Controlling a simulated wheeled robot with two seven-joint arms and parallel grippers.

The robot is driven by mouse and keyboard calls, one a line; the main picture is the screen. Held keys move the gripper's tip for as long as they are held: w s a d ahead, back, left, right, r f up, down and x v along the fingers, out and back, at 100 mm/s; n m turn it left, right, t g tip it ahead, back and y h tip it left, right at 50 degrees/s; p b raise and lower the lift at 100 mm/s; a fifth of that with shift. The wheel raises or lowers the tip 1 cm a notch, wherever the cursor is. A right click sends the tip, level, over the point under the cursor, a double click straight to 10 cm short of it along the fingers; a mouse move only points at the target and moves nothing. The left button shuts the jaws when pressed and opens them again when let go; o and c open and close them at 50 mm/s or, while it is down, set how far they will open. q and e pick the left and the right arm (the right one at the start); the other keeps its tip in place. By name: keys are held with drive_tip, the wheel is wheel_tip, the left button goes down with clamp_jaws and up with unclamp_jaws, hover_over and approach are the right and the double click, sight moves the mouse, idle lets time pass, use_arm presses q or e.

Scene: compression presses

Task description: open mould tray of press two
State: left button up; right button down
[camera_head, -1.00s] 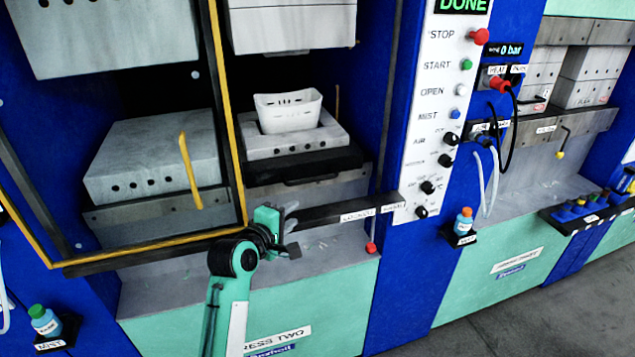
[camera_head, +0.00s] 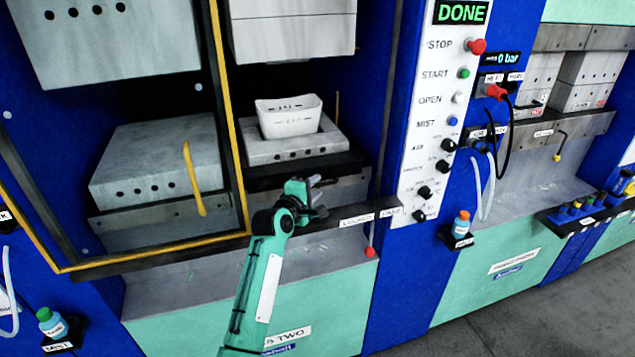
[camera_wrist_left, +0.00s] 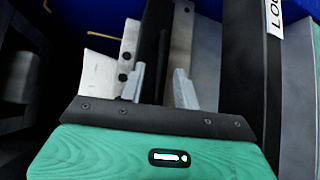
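The mould tray of press two is a black slab (camera_head: 345,160) carrying a grey lower mould block (camera_head: 262,152). A white basket-like part (camera_head: 289,116) sits in that block. My left gripper (camera_head: 315,195) is in front of the tray, just below its front edge and above the rail. In the left wrist view my left gripper (camera_wrist_left: 158,88) has its two fingers apart. The dark tray edge (camera_wrist_left: 154,45) shows beyond and partly between them; I cannot tell whether they touch it. The tray's handle is hidden behind the gripper in the head view. My right gripper is not in view.
A yellow-framed guard door (camera_head: 228,110) stands at the left of the opening. A dark rail (camera_head: 340,222) runs across the front below the tray. The upper mould block (camera_head: 293,35) hangs above. The control panel (camera_head: 432,125) at right reads DONE.

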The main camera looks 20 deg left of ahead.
use_arm(q)
drive_tip(key=shift+x, duration=1.15)
clamp_jaws()
drive_tip(key=shift+f, duration=0.1)
